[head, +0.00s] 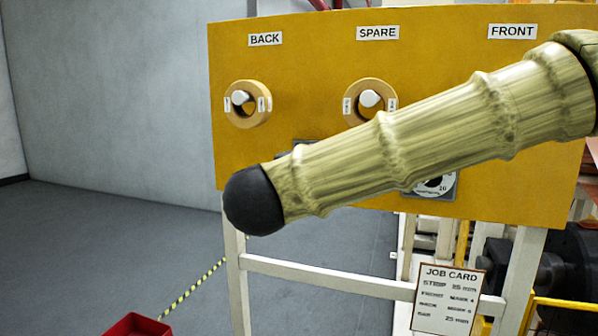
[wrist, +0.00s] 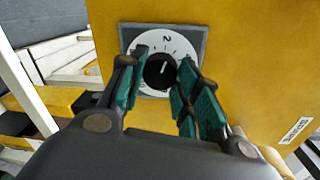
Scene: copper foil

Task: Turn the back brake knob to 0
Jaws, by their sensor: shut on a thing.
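In the wrist view a round black knob (wrist: 159,72) with a white pointer line sits on a white dial (wrist: 150,45) set in a grey square plate. A "2" is readable at the top of the dial; other marks are partly covered. The pointer leans up and slightly right, roughly toward the 2. My gripper (wrist: 160,75) has its teal-padded fingers on either side of the knob and is shut on it. In the head view my arm hides the gripper and this knob. The BACK label (head: 265,39) is at the panel's upper left.
The yellow panel (head: 300,75) also carries SPARE (head: 378,33) and FRONT (head: 512,31) labels and two round rings (head: 247,103) with pale levers. Another dial (head: 440,186) shows partly below my arm. A job card (head: 447,299) hangs below; its small text is blurred.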

